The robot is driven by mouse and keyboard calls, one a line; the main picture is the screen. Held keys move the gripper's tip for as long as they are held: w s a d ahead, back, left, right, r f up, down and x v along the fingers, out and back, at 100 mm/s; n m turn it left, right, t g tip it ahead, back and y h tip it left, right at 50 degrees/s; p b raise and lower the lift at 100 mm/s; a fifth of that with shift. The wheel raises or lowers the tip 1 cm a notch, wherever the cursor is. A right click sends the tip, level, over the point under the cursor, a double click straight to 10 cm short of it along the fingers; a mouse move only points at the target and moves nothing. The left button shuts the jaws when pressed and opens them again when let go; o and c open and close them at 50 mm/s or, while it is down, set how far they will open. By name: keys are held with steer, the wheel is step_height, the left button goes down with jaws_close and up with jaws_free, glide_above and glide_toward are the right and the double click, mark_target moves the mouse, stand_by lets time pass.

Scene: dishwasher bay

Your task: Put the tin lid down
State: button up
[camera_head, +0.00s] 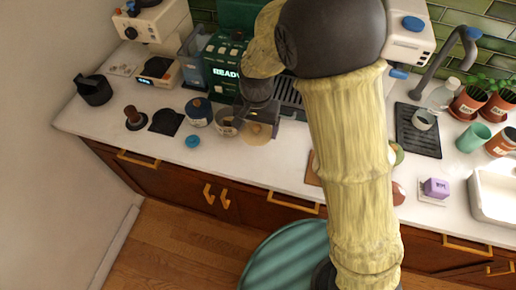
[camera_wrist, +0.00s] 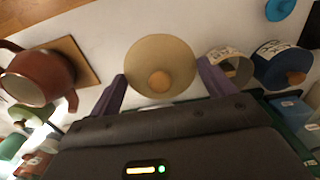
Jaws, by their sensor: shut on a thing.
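The tin lid (camera_wrist: 160,52) is a round tan disc with an orange-brown knob. In the wrist view it sits between the two purple fingers of my gripper (camera_wrist: 161,78), which is shut on it. In the head view the lid (camera_head: 254,138) shows below my gripper (camera_head: 257,122), over the counter near its front half; its height above the surface is hard to tell. An open tin (camera_head: 226,122) with a pale label stands just left of the lid. It also shows in the wrist view (camera_wrist: 234,66), right of the fingers.
A blue tin (camera_head: 199,114) with a knobbed lid stands left of the open tin. A small blue disc (camera_head: 193,141) lies in front. A brown teapot (camera_wrist: 38,76) sits by a wooden board (camera_wrist: 78,60). The counter (camera_head: 235,165) is bare in front of the lid.

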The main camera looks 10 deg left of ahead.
steer(key=shift+s, duration=0.1)
steer(key=p, duration=0.1)
glide_above(257, 153)
steer(key=shift+s+f, duration=0.1)
steer(key=shift+f, duration=3)
steer(key=shift+f, duration=0.3)
step_height(257, 153, down, 3)
steer(key=shift+p, duration=0.4)
steer(key=shift+f, duration=0.1)
steer(key=shift+f, duration=0.15)
steer(key=o, duration=0.9)
steer(key=shift+c, duration=0.2)
